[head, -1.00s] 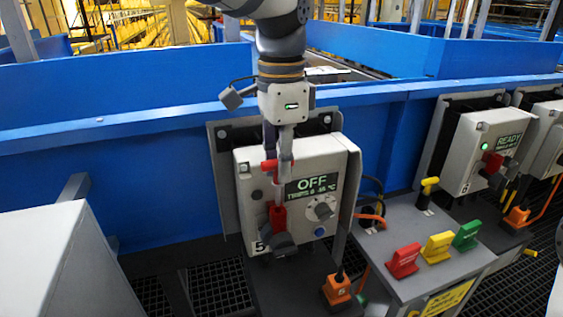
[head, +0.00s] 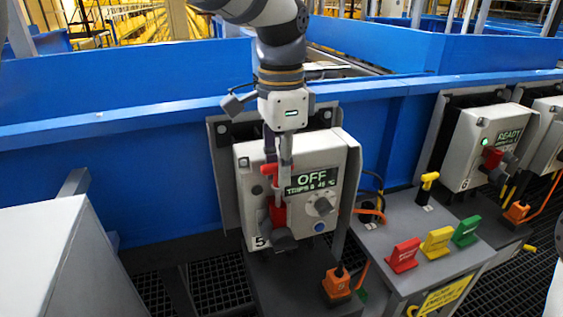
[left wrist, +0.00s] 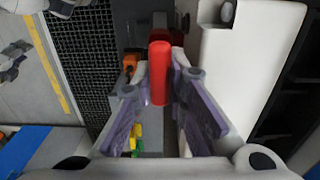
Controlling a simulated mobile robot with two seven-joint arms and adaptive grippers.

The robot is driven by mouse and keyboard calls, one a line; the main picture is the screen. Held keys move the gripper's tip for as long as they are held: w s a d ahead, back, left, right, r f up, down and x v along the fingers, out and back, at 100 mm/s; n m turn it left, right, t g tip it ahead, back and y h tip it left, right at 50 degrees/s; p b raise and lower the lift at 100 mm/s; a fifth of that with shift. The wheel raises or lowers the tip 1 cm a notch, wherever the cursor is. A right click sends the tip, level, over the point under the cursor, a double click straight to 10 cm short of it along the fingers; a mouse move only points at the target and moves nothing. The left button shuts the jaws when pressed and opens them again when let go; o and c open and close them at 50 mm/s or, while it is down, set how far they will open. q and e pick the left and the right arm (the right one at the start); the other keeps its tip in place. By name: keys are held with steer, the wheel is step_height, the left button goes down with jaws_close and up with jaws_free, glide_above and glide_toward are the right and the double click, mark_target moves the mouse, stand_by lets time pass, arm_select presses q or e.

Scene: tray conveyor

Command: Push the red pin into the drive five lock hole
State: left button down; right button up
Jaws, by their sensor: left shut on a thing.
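The drive five box (head: 336,155) is light grey, with a "5" at its lower left and a display reading OFF. A red lever part (head: 277,213) with a dark grey knob is on its lower left front. My left gripper (head: 277,190) points down in front of the box and is shut on the red pin (head: 268,169). In the left wrist view the pin (left wrist: 159,72) stands between the two fingers, and more red shows behind it. The pin's lower end and the lock hole are hidden by the fingers. My right gripper is not in view.
A grey stand to the right holds red (head: 404,255), yellow (head: 437,242) and green (head: 466,232) tags and a yellow T-shaped pin (head: 428,186). An orange plug (head: 337,284) is below the box. A blue conveyor wall (head: 110,165) runs behind.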

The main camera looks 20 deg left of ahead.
arm_select(q)
steer(key=shift+f, duration=2)
steer(key=c, duration=1.5)
jaws_free()
steer(key=shift+r, duration=0.1)
steer(key=shift+r, duration=0.15)
step_height(320, 180, up, 12)
steer(key=shift+s+d+f, duration=0.1)
steer(key=shift+s+f, duration=0.05)
